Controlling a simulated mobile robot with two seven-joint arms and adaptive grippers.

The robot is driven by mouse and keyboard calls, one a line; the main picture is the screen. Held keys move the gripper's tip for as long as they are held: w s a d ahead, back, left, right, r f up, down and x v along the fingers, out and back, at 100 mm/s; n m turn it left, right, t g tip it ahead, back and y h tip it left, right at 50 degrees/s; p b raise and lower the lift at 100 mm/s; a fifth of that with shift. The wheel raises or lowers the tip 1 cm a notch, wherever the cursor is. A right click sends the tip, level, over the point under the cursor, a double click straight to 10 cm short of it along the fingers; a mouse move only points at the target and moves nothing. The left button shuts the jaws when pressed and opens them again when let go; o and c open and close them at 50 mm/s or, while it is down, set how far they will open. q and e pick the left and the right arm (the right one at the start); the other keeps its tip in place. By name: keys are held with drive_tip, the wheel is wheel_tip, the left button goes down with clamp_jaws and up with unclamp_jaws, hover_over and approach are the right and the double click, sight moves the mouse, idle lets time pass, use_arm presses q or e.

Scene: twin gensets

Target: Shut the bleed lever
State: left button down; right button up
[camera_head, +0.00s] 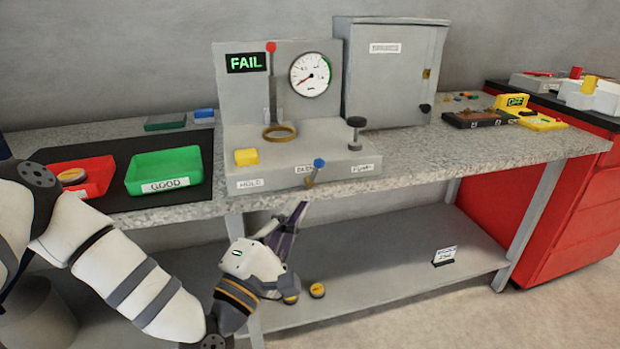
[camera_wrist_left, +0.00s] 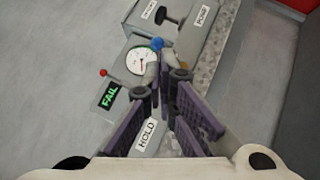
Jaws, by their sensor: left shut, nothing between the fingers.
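The lever with a blue ball knob (camera_head: 318,163) sits on the front face of the grey test stand (camera_head: 330,140), by the middle label. Its short stem slants down and left from the knob. The blue knob also shows in the left wrist view (camera_wrist_left: 157,43), just beyond the fingertips. My left gripper (camera_head: 301,207) is below and slightly left of the lever, in front of the bench edge, pointing up towards it. It is shut and empty, and appears apart from the lever. My right gripper is not in view.
The stand carries a yellow button (camera_head: 246,157), a brass ring (camera_head: 279,132), a black knob (camera_head: 356,122), a red-tipped lever (camera_head: 271,47), a gauge (camera_head: 311,75) and a FAIL display (camera_head: 246,62). Red (camera_head: 96,176) and green (camera_head: 140,184) trays lie left. A grey cabinet (camera_head: 388,75) stands behind.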

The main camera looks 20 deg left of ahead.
sight(318, 169)
use_arm(q)
drive_tip(key=x, duration=0.7)
drive_tip(key=shift+w, duration=0.1)
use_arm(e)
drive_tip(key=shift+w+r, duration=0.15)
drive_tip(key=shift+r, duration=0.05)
use_arm(q)
drive_tip(key=shift+w, duration=0.15)
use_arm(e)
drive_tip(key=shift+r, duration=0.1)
use_arm(q)
drive_tip(key=shift+d+r+m+g+p, duration=0.15)
drive_tip(key=shift+m+g+p, duration=0.15)
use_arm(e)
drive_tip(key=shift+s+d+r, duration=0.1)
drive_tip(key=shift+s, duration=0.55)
